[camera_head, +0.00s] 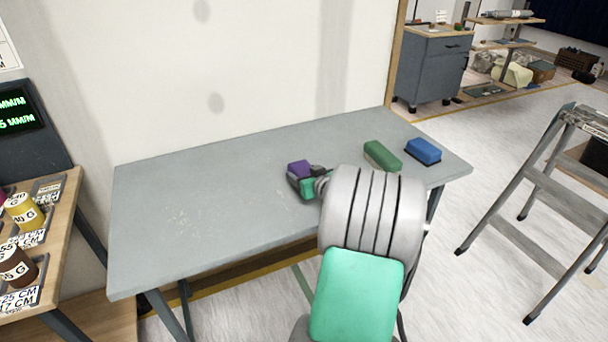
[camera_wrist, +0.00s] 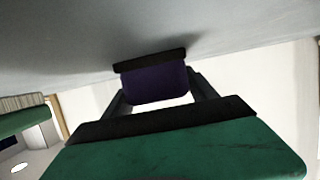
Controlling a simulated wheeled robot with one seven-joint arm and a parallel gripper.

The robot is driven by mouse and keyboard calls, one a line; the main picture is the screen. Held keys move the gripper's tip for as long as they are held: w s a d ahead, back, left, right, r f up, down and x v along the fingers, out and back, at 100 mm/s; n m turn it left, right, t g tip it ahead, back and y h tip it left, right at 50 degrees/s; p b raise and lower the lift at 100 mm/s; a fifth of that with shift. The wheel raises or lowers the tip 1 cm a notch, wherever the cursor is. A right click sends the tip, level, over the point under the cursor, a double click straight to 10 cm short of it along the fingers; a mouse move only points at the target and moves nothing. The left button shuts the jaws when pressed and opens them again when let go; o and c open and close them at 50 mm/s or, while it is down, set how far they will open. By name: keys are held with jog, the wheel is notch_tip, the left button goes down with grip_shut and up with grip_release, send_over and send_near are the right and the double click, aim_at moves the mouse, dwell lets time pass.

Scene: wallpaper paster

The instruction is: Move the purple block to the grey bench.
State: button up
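The purple block (camera_head: 299,168) is at my gripper (camera_head: 306,178), over the middle right part of the grey bench (camera_head: 190,210). In the wrist view the purple block (camera_wrist: 155,84) sits in the grip of my dark fingers, beyond the green gripper body. My gripper looks shut on it. The grey bench surface (camera_wrist: 60,50) is close to the block there, with a shadow beside it. I cannot tell whether the block touches the bench. My arm hides part of the bench's front edge.
A green block (camera_head: 382,156) and a blue block (camera_head: 423,151) lie on the bench's right end. The bench's left half is clear. A wooden table with jars (camera_head: 25,212) stands at the left, and a stepladder (camera_head: 545,185) at the right. A wall runs behind the bench.

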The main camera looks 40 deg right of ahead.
jog(key=shift+o, duration=1.4)
jog(key=shift+r, duration=0.1)
jog(key=shift+s+r, duration=0.15)
jog(key=shift+s, duration=0.05)
jog(key=p+v, duration=0.1)
jog(key=v, duration=1)
jog(key=shift+s+a, duration=0.2)
jog(key=shift+s, duration=0.05)
